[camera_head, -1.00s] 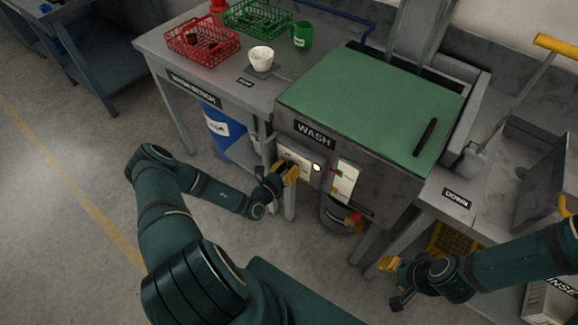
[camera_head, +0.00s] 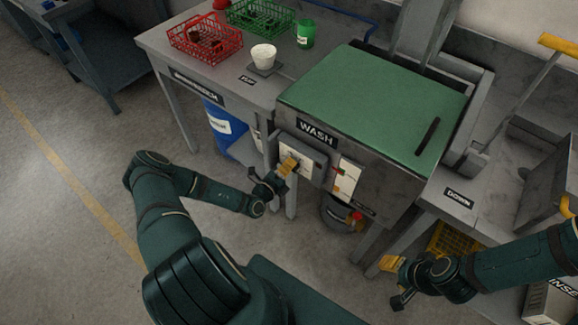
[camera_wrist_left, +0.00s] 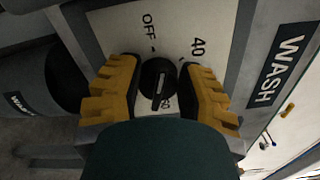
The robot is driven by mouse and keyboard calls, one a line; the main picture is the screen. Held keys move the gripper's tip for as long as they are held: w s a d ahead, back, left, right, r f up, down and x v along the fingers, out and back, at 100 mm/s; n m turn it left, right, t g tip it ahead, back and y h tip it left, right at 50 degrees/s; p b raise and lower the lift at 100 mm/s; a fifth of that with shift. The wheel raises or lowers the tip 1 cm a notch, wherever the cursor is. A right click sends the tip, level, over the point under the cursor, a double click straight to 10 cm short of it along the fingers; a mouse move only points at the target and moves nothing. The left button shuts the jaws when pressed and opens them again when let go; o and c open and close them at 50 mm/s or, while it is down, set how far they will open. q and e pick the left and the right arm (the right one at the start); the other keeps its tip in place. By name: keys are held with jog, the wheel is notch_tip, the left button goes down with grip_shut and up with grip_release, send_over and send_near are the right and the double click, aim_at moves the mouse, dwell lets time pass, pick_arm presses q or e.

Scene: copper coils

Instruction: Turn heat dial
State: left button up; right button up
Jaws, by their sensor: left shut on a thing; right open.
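The heat dial (camera_wrist_left: 157,78) is a round black knob on a pale plate marked OFF, 40 and a partly hidden number that looks like 60. A pale mark on the knob lies on its lower side, toward that hidden number. My left gripper (camera_wrist_left: 159,88) has its yellow fingers on either side of the dial and is shut on it. In the head view my left gripper (camera_head: 287,167) is at the control box on the front of the WASH machine (camera_head: 370,105) and hides the dial. My right gripper (camera_head: 393,282) is open and empty, low at the right.
The WASH machine has a green lid and a white card on its front. A bench at left carries a red basket (camera_head: 206,39), a green basket (camera_head: 260,17), a white cup (camera_head: 263,55) and a green mug (camera_head: 305,34). A blue drum (camera_head: 222,130) stands below.

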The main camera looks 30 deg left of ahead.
pick_arm(q)
jog(key=shift+w+n, duration=0.1)
jog(key=shift+n, duration=1.6)
jog(key=shift+b, duration=0.3)
jog(key=o, duration=1.2)
jog(key=shift+f, duration=0.1)
jog(key=s, duration=1.2)
jog(key=shift+a, duration=0.45)
